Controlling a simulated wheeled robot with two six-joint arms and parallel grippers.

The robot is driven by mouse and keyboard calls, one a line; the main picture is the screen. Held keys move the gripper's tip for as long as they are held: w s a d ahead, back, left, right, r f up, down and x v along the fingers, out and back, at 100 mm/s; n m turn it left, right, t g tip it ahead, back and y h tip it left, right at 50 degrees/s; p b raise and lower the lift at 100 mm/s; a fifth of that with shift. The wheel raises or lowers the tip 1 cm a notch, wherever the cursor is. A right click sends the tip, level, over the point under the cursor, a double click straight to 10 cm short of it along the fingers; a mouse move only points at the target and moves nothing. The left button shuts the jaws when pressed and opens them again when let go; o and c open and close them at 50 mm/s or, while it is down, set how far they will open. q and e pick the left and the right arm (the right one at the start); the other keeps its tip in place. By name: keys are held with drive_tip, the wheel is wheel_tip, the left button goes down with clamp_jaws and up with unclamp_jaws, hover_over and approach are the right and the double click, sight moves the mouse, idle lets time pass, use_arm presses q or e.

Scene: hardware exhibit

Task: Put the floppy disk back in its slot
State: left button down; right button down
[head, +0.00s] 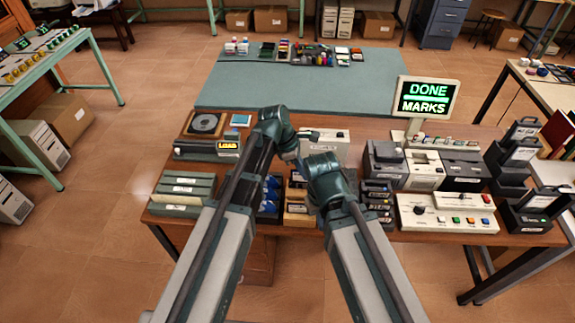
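A small flat blue square (240,120), which may be the floppy disk, lies at the back left of the wooden table; it is too small to be sure. Blue pieces that may be disks sit in a dark rack (270,196), partly hidden by my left arm. A beige drive-like unit (330,147) stands behind my arms; its front is partly covered. My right gripper (308,135) seems to be the small dark part before that unit; its fingers and any hold are unclear. My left gripper cannot be made out behind the arm links.
A lit sign (426,98) reads DONE MARKS. A LOAD display (228,146) and stacked grey-green cases (184,193) stand left. Grey drives (424,170), a button panel (448,213) and black holders (508,160) crowd the right. The teal mat (290,93) behind is largely clear.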

sight(300, 182)
use_arm(q)
drive_tip(key=shift+a+r, duration=0.15)
drive_tip(key=shift+a, duration=0.15)
drive_tip(key=shift+a+r+p, duration=0.2)
drive_tip(key=shift+r+p, duration=0.45)
drive_tip(key=shift+p, duration=0.15)
drive_tip(key=shift+f, duration=0.2)
wheel_tip(300, 182, down, 6)
drive_tip(key=b, duration=0.6)
drive_tip(key=shift+r, duration=0.2)
drive_tip(key=shift+f+b, duration=0.55)
drive_tip(key=shift+b, duration=0.05)
idle(0.7)
drive_tip(key=shift+f+b, duration=2.5)
drive_tip(key=shift+f, duration=0.05)
drive_tip(key=c, duration=1)
unclamp_jaws()
